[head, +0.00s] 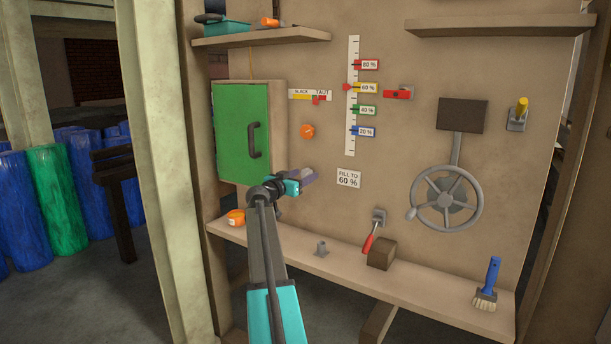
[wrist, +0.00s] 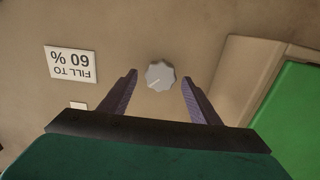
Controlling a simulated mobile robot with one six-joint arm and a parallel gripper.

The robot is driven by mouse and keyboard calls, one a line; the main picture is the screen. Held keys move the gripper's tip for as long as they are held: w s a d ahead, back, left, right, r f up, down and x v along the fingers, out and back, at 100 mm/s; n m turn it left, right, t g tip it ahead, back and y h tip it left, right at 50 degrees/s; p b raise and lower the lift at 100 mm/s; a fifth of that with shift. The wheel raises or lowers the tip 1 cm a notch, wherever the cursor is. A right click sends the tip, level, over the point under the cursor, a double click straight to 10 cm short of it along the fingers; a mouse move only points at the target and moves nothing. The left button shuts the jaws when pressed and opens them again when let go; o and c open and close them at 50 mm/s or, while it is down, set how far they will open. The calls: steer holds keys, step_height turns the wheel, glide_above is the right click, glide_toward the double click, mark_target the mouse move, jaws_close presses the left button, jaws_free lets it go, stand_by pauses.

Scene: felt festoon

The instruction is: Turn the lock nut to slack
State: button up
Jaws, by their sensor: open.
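A grey scalloped knob (wrist: 160,76) with a pale line on its face sits on the board in the wrist view; it looks like the lock nut, though no label confirms this. My gripper (wrist: 159,80) is open, its two purple fingers apart on either side of the knob, without visible contact.
A green cabinet door (head: 243,135) stands left of my gripper. A "FILL TO 60 %" sign (head: 348,178) is to its right. A handwheel (head: 446,199) is farther right.

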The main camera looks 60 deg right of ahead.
steer(key=shift+d, duration=0.4)
